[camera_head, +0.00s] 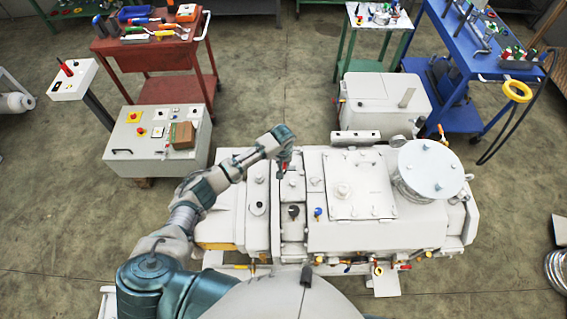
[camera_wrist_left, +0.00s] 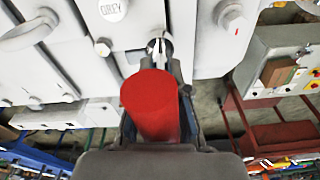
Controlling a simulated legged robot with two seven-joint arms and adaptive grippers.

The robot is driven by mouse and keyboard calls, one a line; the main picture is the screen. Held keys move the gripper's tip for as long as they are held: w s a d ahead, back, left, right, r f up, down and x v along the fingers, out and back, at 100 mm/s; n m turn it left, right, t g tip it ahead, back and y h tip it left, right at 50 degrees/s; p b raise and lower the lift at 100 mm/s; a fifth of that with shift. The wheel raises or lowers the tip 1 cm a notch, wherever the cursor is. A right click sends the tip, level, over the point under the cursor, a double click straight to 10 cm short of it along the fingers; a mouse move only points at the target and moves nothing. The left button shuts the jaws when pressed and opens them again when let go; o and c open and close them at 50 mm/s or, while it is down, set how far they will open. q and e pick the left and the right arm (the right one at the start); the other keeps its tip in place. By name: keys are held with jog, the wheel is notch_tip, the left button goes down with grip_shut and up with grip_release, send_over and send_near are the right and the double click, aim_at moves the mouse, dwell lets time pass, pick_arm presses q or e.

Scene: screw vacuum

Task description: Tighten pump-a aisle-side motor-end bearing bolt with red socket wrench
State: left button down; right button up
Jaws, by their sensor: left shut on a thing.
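My left gripper (camera_head: 284,158) is over the left part of the white pump machine (camera_head: 345,225) in the head view. It is shut on the red socket wrench (camera_head: 284,169), of which only a small red part shows there. In the left wrist view, the red handle (camera_wrist_left: 150,105) sits between the dark fingers. Its metal end (camera_wrist_left: 158,48) points at the pump casing, close to a dark round spot; I cannot tell whether it touches a bolt. A bolt head (camera_wrist_left: 103,46) shows to the left of it and a larger bolt (camera_wrist_left: 232,18) to the right. My right gripper is not in view.
A grey control box (camera_head: 155,150) stands left of the pump. A red tool cart (camera_head: 150,55) is behind it. A white tank (camera_head: 383,105) stands behind the pump, and a blue cart (camera_head: 470,45) at the far right. Open floor lies between the carts.

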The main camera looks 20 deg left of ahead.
pick_arm(q)
jog(key=shift+d, duration=0.5)
jog(key=shift+d+r, duration=0.1)
jog(key=shift+r, duration=0.1)
jog(key=shift+a, duration=0.45)
jog(key=shift+d, duration=0.35)
jog(key=shift+a, duration=0.15)
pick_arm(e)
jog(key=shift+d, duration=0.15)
pick_arm(q)
jog(key=shift+a, duration=0.45)
